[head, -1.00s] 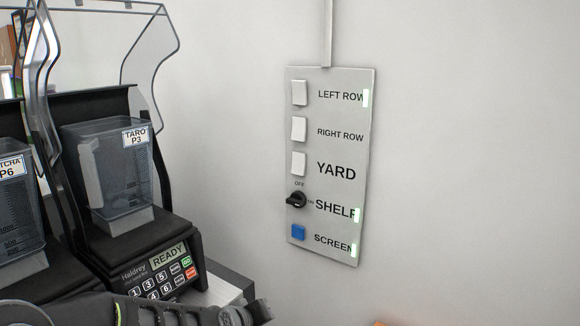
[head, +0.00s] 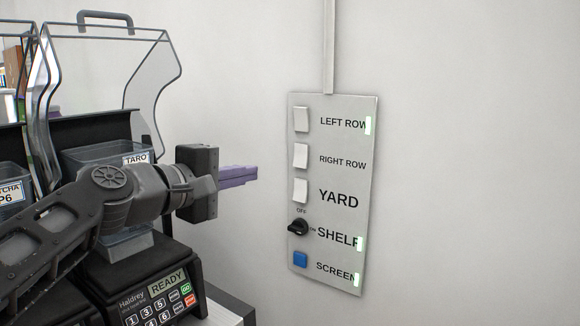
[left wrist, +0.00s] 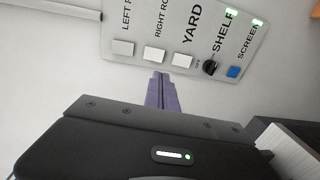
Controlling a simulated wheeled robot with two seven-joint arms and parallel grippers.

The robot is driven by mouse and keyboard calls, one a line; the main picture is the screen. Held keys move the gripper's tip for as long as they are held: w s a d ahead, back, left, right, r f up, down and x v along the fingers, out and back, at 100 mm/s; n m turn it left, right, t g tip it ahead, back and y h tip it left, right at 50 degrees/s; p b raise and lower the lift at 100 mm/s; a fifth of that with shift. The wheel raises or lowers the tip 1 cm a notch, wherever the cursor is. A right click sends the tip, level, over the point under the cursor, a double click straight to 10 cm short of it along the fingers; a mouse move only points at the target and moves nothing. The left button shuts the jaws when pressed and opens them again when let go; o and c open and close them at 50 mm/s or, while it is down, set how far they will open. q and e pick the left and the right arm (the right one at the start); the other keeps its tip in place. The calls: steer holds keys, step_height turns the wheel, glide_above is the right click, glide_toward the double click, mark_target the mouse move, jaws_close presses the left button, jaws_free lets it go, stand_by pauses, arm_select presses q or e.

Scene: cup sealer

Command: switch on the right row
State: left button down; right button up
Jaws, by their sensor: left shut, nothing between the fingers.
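A grey switch panel (head: 340,180) hangs on the white wall in the head view. The RIGHT ROW switch (head: 300,156) is a white rocker, second from the top, with no lit bar beside its label. It also shows in the left wrist view (left wrist: 153,50). The LEFT ROW switch (head: 301,119) is above it and the YARD switch (head: 300,191) below. My left gripper (head: 256,175) is shut and empty, its purple fingers pointing at the panel, left of the switches and apart from them. In the left wrist view its fingertips (left wrist: 161,76) are near the RIGHT ROW and YARD switches.
Green-white bars glow beside LEFT ROW, SHELF and SCREEN. A black SHELF knob (head: 298,227) and a blue SCREEN button (head: 300,259) sit low on the panel. The wall right of the panel is clear.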

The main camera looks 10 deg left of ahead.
mark_target(298, 165)
arm_select(q)
steer(key=shift+w+f, duration=0.1)
steer(key=shift+w, duration=0.05)
steer(key=p+x, duration=0.4)
steer(key=x, duration=1)
steer(key=f+b, duration=0.1)
steer(key=b, duration=0.1)
steer(key=shift+w+b, duration=0.1)
steer(key=shift+b, duration=0.3)
steer(key=shift+r+p, duration=0.45)
steer(key=shift+p, duration=0.05)
steer(key=shift+f, duration=0.1)
